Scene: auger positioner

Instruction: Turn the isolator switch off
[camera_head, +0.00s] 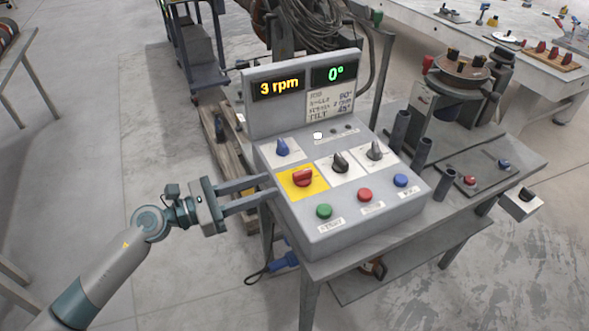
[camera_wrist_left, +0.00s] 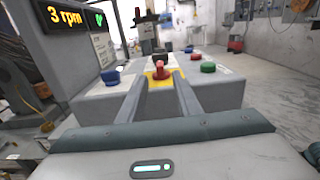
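The isolator switch (camera_head: 303,178) is a red rotary knob on a yellow plate (camera_head: 315,188), on the left of the sloped grey control box (camera_head: 345,232). In the left wrist view the red knob (camera_wrist_left: 161,72) shows ahead, between the fingertips in the picture. My left gripper (camera_head: 270,189) comes in from the left, its two fingers apart and nothing between them. Its tips are at the box's left edge, close to the yellow plate; I cannot tell whether they touch the box. My right gripper is not in view.
The box also carries a blue knob (camera_head: 282,148), black knobs (camera_head: 340,162), and green (camera_head: 324,211), red (camera_head: 365,195) and blue (camera_head: 401,180) buttons. The display (camera_head: 303,88) reads 3 rpm and 0°. Grey posts (camera_head: 421,154) stand right of the box. Open floor lies left.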

